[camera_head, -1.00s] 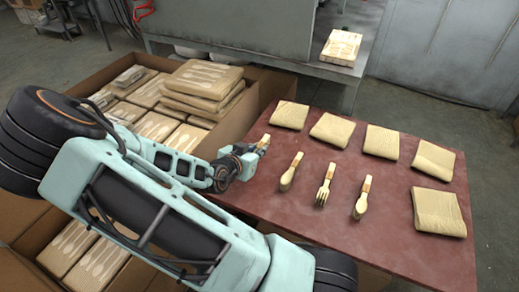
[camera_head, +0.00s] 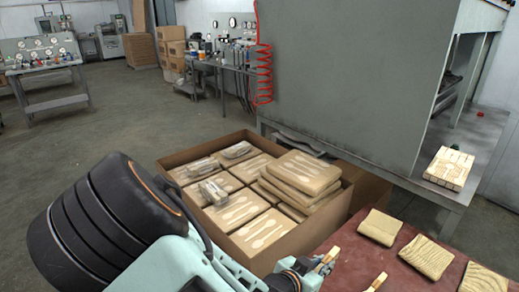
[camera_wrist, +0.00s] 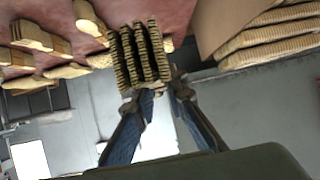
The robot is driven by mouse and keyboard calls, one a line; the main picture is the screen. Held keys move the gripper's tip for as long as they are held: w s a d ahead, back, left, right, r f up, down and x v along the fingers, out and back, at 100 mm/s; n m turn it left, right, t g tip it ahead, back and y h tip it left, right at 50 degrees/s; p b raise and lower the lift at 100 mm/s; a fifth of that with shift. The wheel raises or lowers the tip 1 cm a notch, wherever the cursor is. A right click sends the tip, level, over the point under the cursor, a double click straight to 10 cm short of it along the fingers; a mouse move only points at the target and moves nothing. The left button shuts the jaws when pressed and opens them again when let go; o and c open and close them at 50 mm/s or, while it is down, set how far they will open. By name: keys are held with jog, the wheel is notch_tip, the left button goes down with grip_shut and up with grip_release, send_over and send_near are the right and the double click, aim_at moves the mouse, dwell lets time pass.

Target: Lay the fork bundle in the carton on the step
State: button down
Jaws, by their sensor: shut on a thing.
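My gripper (camera_head: 303,272) is at the bottom of the head view, shut on a small pale wooden bundle with an orange band, the fork bundle (camera_head: 327,258). It holds the bundle at the near-left corner of the red table. In the wrist view my two fingers (camera_wrist: 156,90) reach up, with a dark-ribbed piece at their tips. I cannot make out tines there. A large open brown carton (camera_head: 324,222) stands left of the table. It holds flat packs printed with cutlery shapes and a few small wrapped bundles on top. I cannot see a step under it.
The red table (camera_head: 392,252) bears several folded ribbed wooden blocks (camera_head: 427,256) and another banded piece (camera_head: 378,281). A grey machine (camera_head: 355,80) with a red coiled hose (camera_head: 263,75) stands behind. A wooden block (camera_head: 449,167) sits on its shelf. Floor beyond the carton is open.

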jog(key=w+a+r+n+t+y, duration=0.25)
jog(key=w+r, duration=0.25)
jog(key=r, duration=0.3)
jog(key=w+a+r+n+t+y, duration=0.1)
jog(key=w+a+r+n+y, duration=0.25)
jog(key=r, duration=0.45)
notch_tip(320, 180, up, 20)
jog(key=p, duration=2)
jog(key=shift+w+h, duration=0.25)
jog(key=shift+h, duration=0.05)
jog(key=shift+s+d+f, duration=0.1)
jog(key=shift+s+d, duration=0.05)
